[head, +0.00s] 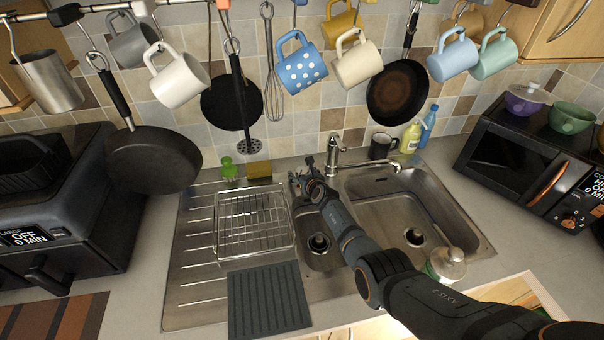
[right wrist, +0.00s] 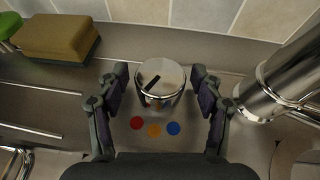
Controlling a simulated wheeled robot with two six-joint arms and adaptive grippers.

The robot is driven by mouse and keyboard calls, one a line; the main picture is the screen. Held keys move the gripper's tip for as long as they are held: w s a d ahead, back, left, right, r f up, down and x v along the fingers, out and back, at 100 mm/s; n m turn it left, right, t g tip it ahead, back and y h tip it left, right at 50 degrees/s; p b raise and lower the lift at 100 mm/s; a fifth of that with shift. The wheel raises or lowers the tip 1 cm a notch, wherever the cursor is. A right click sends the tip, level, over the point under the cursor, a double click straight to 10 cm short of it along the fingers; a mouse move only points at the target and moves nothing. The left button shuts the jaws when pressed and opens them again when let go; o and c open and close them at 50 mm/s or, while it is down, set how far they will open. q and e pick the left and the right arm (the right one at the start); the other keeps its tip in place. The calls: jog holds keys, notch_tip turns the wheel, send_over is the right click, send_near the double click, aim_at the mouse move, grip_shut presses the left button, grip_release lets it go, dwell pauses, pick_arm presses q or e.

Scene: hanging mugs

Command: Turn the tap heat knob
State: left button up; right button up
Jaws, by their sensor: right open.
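The tap heat knob (right wrist: 160,90) is a round silver knob with a black line on its top. The line slants down and left, its lower end towards the red dot (right wrist: 137,122); an orange dot (right wrist: 155,130) and a blue dot (right wrist: 173,128) lie to its right. My right gripper (right wrist: 160,76) is open, with one finger on each side of the knob; I cannot tell if they touch it. In the head view my right gripper (head: 303,183) is behind the sink, left of the tap (head: 335,155), and hides the knob. My left gripper is not in view.
A sponge (right wrist: 58,38) lies left of the knob and the tap's metal body (right wrist: 262,92) stands close on the right. The tiled wall is just behind. A wire rack (head: 253,225) stands left of the basins; mugs and pans hang above.

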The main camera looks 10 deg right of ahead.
jog(key=shift+s, duration=0.15)
jog(key=shift+s+r, duration=0.15)
jog(key=shift+s, duration=0.15)
jog(key=s+d+r, duration=0.1)
jog(key=s+d, duration=0.1)
jog(key=s, duration=1.3)
jog(key=shift+s+r, duration=0.3)
jog(key=shift+s, duration=0.05)
jog(key=shift+d, duration=0.1)
